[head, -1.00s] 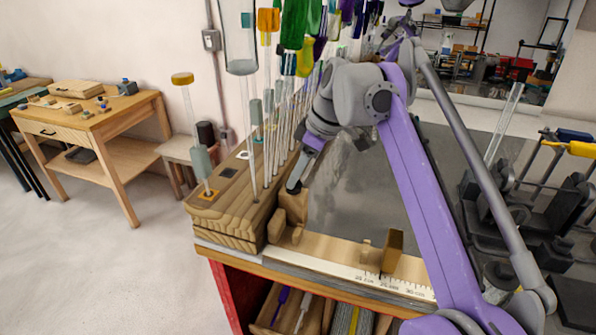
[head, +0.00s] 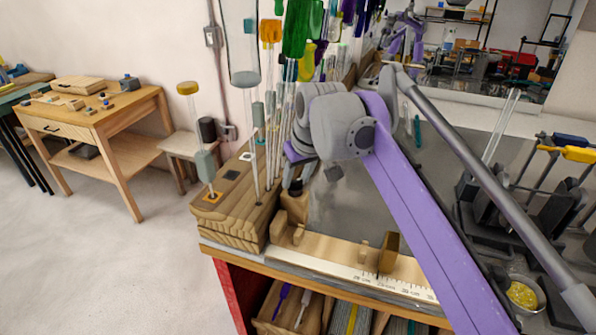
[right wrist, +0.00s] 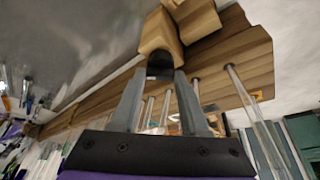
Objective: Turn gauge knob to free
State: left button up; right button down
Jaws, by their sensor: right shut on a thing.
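A dark knob (head: 296,187) sits on a wooden block (head: 294,206) at the left end of the gauge, beside the rod rack. In the right wrist view, the dark knob (right wrist: 160,66) is between the fingertips of my right gripper (right wrist: 159,76), against the wooden block (right wrist: 160,32). The gripper is shut on the knob. In the head view my wrist hides most of the gripper. The gauge's ruler (head: 340,268) runs along the bench front, with a wooden stop (head: 389,252) on it. Any marking on the knob cannot be read. My left gripper is out of view.
The wooden rack (head: 228,215) with upright glass rods stands close left of my right wrist. A grey sheet (head: 340,205) covers the bench behind the ruler. Dark stands (head: 525,205) and a bowl of yellow material (head: 523,294) are at the right.

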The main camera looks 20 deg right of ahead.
jog(key=m, duration=0.1)
jog(key=m+h+p, duration=0.1)
jog(key=m, duration=0.1)
jog(key=shift+a+r+m, duration=0.15)
jog(key=shift+a+m, duration=0.1)
jog(key=shift+m, duration=0.15)
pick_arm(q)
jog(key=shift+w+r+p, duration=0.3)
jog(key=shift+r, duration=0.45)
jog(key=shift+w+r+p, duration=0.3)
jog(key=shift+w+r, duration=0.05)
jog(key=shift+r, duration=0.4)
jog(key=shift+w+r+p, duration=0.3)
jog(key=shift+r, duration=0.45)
pick_arm(e)
jog(key=shift+a+m+h, duration=0.1)
jog(key=shift+m+h, duration=0.9)
jog(key=shift+m, duration=0.9)
jog(key=shift+c, duration=2)
grip_release()
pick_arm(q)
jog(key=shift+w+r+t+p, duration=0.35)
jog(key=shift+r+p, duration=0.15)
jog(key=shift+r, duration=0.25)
pick_arm(e)
jog(key=v, duration=1)
jog(key=shift+r, duration=0.3)
jog(key=shift+a, duration=0.1)
